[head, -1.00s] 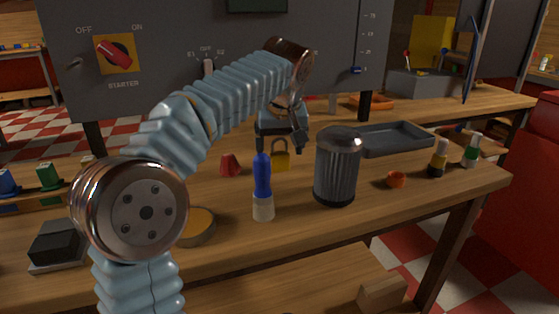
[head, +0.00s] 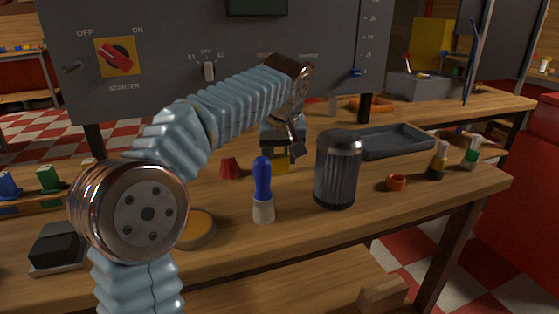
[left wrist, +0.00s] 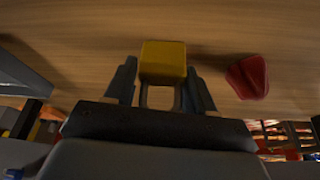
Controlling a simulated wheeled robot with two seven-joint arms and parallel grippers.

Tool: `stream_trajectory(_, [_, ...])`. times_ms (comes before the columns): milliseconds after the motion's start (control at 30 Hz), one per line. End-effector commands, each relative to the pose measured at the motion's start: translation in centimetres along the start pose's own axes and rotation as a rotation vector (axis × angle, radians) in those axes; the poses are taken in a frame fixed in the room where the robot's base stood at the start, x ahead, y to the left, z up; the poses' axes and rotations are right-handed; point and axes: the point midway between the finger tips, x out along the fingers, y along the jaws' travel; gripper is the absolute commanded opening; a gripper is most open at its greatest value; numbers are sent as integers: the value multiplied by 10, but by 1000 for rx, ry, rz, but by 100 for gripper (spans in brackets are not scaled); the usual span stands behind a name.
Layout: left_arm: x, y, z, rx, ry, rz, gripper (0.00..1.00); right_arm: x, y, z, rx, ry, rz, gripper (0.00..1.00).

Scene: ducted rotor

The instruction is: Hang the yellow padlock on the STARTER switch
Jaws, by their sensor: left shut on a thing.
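The yellow padlock (head: 282,166) is on or just above the bench top, partly hidden behind my left gripper (head: 282,150) in the head view. In the left wrist view the padlock (left wrist: 162,62) has its yellow body past the fingertips, and its shackle lies between the two fingers. My left gripper (left wrist: 160,92) is shut on the padlock. The STARTER switch (head: 116,56) is a red handle on a yellow plate, on the grey panel at the upper left. Its handle is slanted between OFF and ON. My right gripper is not in view.
A red cone-like piece (head: 230,168) stands left of the padlock; it also shows in the left wrist view (left wrist: 248,76). A blue-capped bottle (head: 263,190) and a dark ribbed canister (head: 338,170) stand in front. A grey tray (head: 395,141) lies to the right.

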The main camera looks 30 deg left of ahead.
Motion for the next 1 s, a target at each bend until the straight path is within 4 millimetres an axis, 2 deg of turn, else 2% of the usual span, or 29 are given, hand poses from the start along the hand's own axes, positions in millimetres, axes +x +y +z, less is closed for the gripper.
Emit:
stream_trajectory(167, [-6,0,-3,-1,2,1,21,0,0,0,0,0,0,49])
stream_trajectory(267, [-18,1,-8,-2,4,2,21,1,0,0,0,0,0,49])
stream_trajectory(500, [-64,1,-28,-2,4,1,21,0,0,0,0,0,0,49])
stream_trajectory(600, [-77,1,-33,-2,3,0,21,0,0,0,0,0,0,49])
stream_trajectory(800, [-90,0,-38,-1,1,0,21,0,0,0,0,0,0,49])
stream_trajectory(1000, [-93,0,-38,0,0,1,21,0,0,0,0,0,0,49])
